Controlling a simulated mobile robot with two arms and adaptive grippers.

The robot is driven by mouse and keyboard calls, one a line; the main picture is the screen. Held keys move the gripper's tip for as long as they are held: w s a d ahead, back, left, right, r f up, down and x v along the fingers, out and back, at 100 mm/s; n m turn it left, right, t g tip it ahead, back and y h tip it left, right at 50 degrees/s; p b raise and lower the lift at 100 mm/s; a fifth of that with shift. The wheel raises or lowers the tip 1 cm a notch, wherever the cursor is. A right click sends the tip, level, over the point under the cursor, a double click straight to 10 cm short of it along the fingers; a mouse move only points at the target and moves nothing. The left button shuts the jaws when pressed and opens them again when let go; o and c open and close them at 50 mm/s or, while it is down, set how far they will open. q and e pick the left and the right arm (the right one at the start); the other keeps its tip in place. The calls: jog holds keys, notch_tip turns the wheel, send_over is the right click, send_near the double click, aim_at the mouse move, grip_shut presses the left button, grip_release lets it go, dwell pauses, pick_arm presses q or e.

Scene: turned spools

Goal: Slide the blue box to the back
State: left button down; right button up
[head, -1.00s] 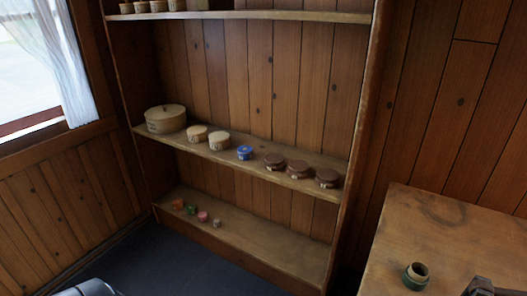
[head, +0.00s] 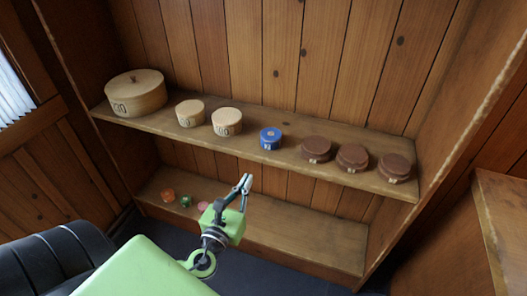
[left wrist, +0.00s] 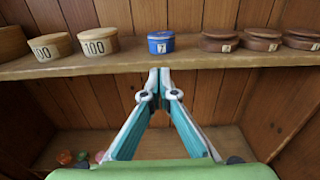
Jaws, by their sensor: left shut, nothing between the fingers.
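The blue box (head: 270,138) is a small round lidded box with a pale number label. It stands on the middle shelf (head: 240,148), between pale wooden boxes on its left and brown ones on its right. In the left wrist view the blue box (left wrist: 161,42) is just beyond and above the fingertips. My left gripper (head: 246,180) is shut and empty, in front of and below the shelf edge. In the left wrist view its fingertips (left wrist: 159,72) meet close to the shelf's front edge, apart from the box. My right gripper is not in view.
Two pale boxes (head: 227,121) and a larger lidded one (head: 136,92) stand left of the blue box. Three brown boxes (head: 352,157) stand right of it. Bare shelf lies behind the blue box. Several small coloured things (head: 168,195) lie on the lower shelf.

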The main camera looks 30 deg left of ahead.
pick_arm(q)
send_near(268, 144)
jog(key=x, duration=0.5)
jog(key=shift+w+a+f, duration=0.1)
jog(key=shift+w, duration=0.25)
jog(key=shift+w+a, duration=0.1)
jog(key=shift+w, duration=0.2)
jog(key=shift+w+a, duration=0.1)
jog(key=shift+w, duration=0.15)
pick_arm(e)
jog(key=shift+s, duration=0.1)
